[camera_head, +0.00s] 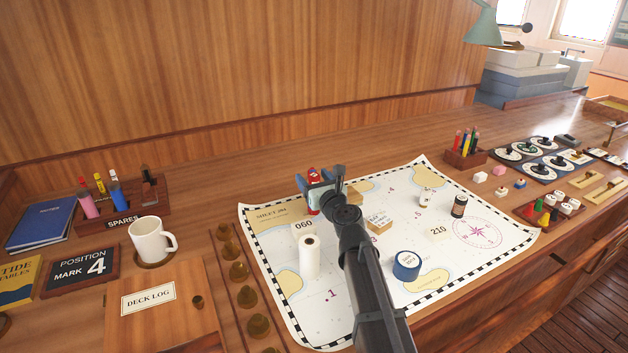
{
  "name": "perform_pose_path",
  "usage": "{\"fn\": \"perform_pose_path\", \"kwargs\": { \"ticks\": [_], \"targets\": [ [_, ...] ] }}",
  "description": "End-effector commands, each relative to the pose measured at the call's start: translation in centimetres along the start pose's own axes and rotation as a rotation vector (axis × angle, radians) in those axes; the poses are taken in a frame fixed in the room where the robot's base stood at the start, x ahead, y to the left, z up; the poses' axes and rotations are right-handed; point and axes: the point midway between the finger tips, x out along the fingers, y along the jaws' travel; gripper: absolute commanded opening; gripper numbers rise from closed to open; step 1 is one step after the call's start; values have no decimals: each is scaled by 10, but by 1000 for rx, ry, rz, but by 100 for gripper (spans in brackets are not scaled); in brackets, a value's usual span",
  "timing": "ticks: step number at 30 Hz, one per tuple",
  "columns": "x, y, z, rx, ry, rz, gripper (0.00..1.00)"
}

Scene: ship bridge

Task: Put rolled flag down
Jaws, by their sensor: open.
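A small red upright roll (313,176) with a pale mark, which looks like the rolled flag, stands at the far left part of the chart (340,318). My dark arm reaches in from the bottom and hides the middle of the chart. A plain white roll (309,257) stands upright on the chart, nearer than my gripper.
On the chart are a 060 card (303,226), a wooden block (379,221), a blue tape roll (407,265), a dark cylinder (459,205) and a 210 card (438,231). Brass knobs (239,271) line its left side. A mug (149,240) stands further left. The chart's lower right is clear.

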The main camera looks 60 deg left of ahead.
Motion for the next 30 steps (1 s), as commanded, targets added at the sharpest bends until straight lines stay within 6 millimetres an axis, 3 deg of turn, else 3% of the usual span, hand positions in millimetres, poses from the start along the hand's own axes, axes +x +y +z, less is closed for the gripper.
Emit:
{"fn": "perform_pose_path", "kwargs": {
  "ticks": [8, 21, 30],
  "targets": [
    [-27, 0, 1, 0, 0, -1, 69],
    [-105, 1, 1, 0, -1, -1, 69],
    [-121, 0, 1, 0, 0, 1, 69]
  ]
}}
